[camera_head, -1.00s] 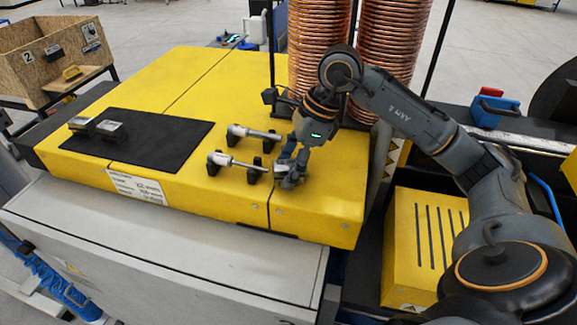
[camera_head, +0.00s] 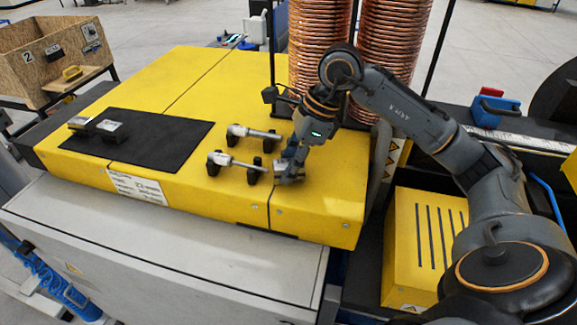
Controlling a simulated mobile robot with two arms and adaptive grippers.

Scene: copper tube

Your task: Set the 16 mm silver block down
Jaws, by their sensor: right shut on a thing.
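My right gripper (camera_head: 288,172) is low over the front right part of the yellow machine top, just right of two silver handled tools. It is shut on a small greyish thing, mostly hidden by the fingers; it may be the 16 mm silver block, but its marking cannot be read. I cannot tell whether it touches the yellow surface. My left gripper is not in view.
A far silver tool (camera_head: 254,134) and a near silver tool (camera_head: 236,162) rest on black holders close to my gripper. Copper tube coils (camera_head: 320,45) stand behind. The yellow top (camera_head: 225,90) is clear behind the mat. A wooden bin (camera_head: 50,55) stands far left.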

